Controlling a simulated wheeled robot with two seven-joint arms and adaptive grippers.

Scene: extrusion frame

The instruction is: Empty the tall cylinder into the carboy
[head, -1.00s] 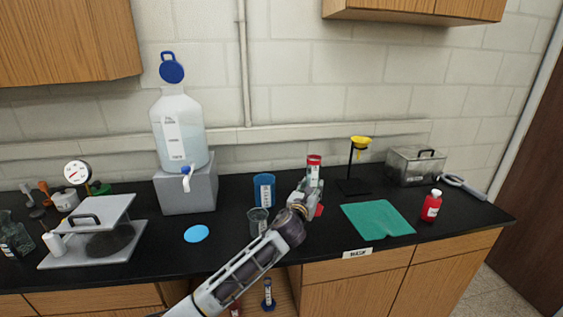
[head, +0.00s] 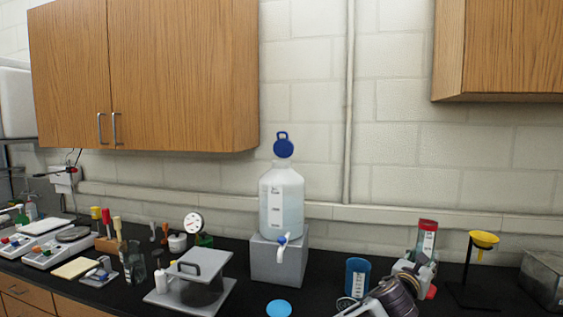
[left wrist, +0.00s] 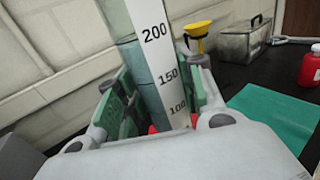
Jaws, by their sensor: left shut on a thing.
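The tall cylinder is clear, with a white number scale, and stands roughly upright in my left gripper (head: 424,268). Its upper part (head: 428,238) shows in the head view. In the left wrist view the cylinder (left wrist: 160,65) sits between the green finger pads of my left gripper (left wrist: 160,105), which is shut on it; bluish liquid seems to show inside. The carboy (head: 281,207) is a translucent jug with liquid in it, left of the gripper, on a grey block (head: 278,262). Its blue cap (head: 283,147) stands up above the neck. My right gripper is out of view.
A blue cup (head: 357,276) stands between the block and my gripper. A yellow funnel (head: 484,240) on a black stand is at right. A grey plate with a handle (head: 195,280) is at left. A wall cabinet (head: 150,75) hangs at upper left.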

